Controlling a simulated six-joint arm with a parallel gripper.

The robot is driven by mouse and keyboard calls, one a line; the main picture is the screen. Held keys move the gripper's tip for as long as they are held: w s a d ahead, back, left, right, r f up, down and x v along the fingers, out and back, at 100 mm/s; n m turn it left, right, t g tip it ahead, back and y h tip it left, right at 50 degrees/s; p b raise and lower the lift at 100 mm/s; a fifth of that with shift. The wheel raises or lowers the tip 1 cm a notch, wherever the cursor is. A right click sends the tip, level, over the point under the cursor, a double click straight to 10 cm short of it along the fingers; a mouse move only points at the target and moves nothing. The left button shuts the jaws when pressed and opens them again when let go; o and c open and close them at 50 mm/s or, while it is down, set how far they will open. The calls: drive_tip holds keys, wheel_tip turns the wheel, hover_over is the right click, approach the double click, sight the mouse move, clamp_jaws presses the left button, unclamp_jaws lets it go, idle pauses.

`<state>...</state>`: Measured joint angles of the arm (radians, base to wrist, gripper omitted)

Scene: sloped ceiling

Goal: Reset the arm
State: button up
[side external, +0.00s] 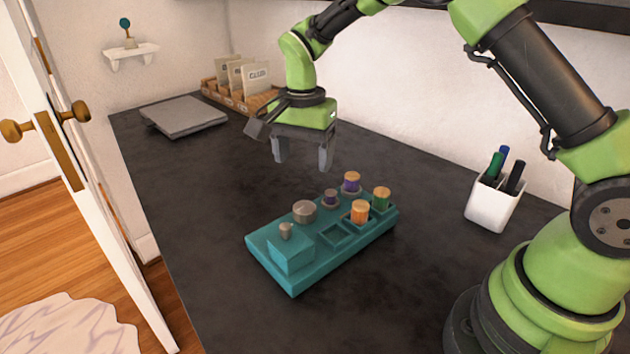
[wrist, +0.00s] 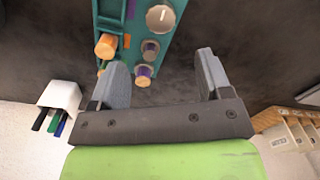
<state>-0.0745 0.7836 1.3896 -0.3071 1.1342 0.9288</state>
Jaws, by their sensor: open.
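My gripper (side external: 302,160) is open, with nothing between its fingers. It hangs above the dark counter, behind the teal board in the side view. In the wrist view, my gripper (wrist: 158,75) shows its two grey fingers spread apart. My green arm reaches in from the right. The teal board (side external: 292,277) lies on the counter below and in front of the gripper; part of it shows at the top of the wrist view (wrist: 171,8).
The board bears a grey knob (side external: 304,211) and several coloured pegs, one orange (side external: 360,211). A white pen cup (side external: 491,206) stands at right. A grey flat slab (side external: 184,117) and a wooden card rack (side external: 228,99) are at the back. The counter's left side is clear.

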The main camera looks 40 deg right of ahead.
drive_tip(key=s+r+n+t, duration=0.2)
drive_tip(key=s+r, duration=0.3)
drive_tip(key=r, duration=0.4)
drive_tip(key=s+r+n+t+y, duration=0.1)
drive_tip(key=s+r+n+t, duration=0.1)
drive_tip(key=s, duration=0.7)
drive_tip(key=s+r+n+t+y, duration=0.1)
drive_tip(key=s+r+n+t, duration=0.2)
drive_tip(key=s, duration=0.6)
drive_tip(key=shift+s+r+n, duration=0.3)
drive_tip(key=shift+r+n, duration=0.5)
drive_tip(key=shift+n, duration=0.4)
